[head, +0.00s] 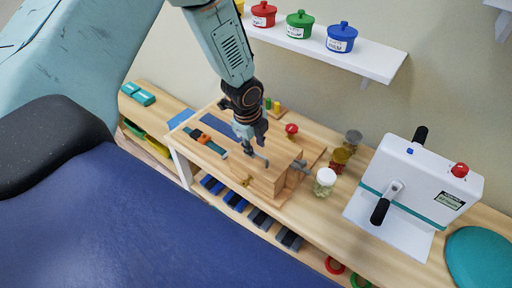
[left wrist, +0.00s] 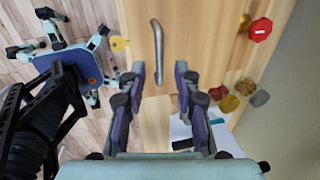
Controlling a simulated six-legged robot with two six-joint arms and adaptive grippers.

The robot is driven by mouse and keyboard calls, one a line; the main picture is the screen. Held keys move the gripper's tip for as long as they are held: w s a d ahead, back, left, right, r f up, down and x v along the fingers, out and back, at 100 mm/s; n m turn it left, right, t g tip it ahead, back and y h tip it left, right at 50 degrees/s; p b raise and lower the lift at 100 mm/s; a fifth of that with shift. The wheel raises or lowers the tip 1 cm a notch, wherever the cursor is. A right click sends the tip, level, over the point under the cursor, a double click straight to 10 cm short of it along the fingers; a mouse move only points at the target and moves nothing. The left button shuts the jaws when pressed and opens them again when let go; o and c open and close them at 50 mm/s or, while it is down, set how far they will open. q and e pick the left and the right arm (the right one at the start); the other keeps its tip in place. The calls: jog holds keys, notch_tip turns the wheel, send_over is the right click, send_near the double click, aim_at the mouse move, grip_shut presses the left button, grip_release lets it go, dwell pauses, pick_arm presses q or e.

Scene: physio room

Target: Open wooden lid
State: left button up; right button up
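The wooden lid (head: 237,168) is the flat top of a wooden box (head: 266,184) on the bench, and it looks closed. It also shows in the left wrist view (left wrist: 138,25). A grey metal bar handle (left wrist: 157,45) lies along the lid. My left gripper (head: 250,147) is just above the lid. In the left wrist view its fingers (left wrist: 160,75) are spread apart, with the near end of the handle between them. I cannot tell whether they touch it. My right gripper is not in view.
A yellow key-like piece (head: 246,181) is at the box front. A glass jar (head: 325,181), spice-like jars (head: 340,158) and a red knob (head: 291,129) stand nearby. A white machine (head: 412,185) with black handles is at the right. A shelf (head: 375,58) with pots hangs above.

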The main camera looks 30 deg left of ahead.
pick_arm(q)
jog(key=shift+w+a+f, duration=0.15)
jog(key=shift+w+f, duration=0.05)
jog(key=shift+f, duration=0.8)
jog(key=shift+s+d+r, duration=0.15)
jog(key=shift+d, duration=0.15)
jog(key=shift+w+a, duration=0.2)
jog(key=shift+a, duration=0.05)
jog(key=c, duration=0.6)
jog(key=shift+s, duration=0.1)
grip_shut()
